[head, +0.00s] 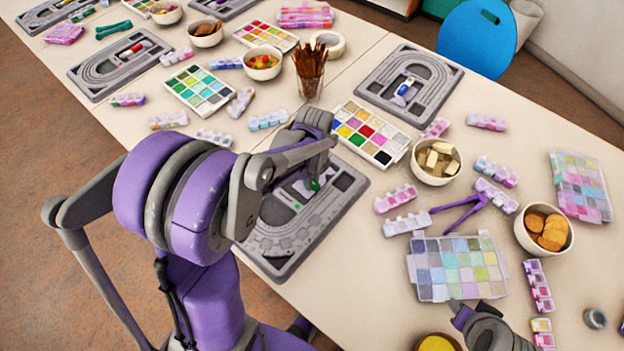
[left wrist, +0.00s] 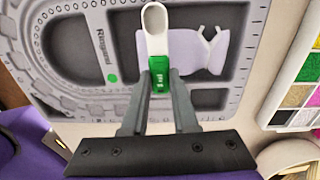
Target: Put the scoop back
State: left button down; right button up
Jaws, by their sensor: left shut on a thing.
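My left gripper (head: 318,168) is shut on a small scoop with a white bowl and a green handle. In the left wrist view the scoop (left wrist: 156,30) stands out from between the two fingers (left wrist: 159,92), its bowl pointing away. In the head view only a bit of the scoop's green (head: 315,184) shows below the fingers. The grey bead board (head: 285,240) lies under it; in the left wrist view the board (left wrist: 120,30) has a pale flat piece (left wrist: 200,50) in a dark recess, partly behind the scoop. My right gripper (head: 462,316) is at the lower right; its jaws are unclear.
A colour bead box (head: 344,112) and a bowl of pale blocks (head: 417,165) stand right of the board. A cup of brown sticks (head: 310,88) stands behind. A larger bead box (head: 414,268) and a purple tool (head: 474,207) lie further right. Other boards and bead strips crowd the table.

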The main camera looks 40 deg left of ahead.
pick_arm(q)
jog(key=shift+f, duration=0.25)
jog(key=shift+f, duration=0.2)
jog(key=c, duration=0.7)
grip_release()
jog(key=shift+r, duration=0.1)
jog(key=shift+r, duration=0.4)
notch_tip(320, 180, up, 11)
jog(key=p, duration=0.2)
jog(key=s+d+n+t, duration=0.2)
jog(key=s+d+n, duration=0.1)
jog(key=n, duration=0.3)
jog(key=s+d+n+t, duration=0.1)
jog(key=s+d+n, duration=0.2)
jog(key=n, duration=0.3)
jog(key=s+d+f+n+t, duration=0.1)
jog(key=s+d+n+t, duration=0.1)
jog(key=s+n, duration=0.3)
jog(key=shift+s+d+n+t, duration=0.25)
jog(key=shift+d+n, duration=0.35)
jog(key=shift+n, duration=0.3)
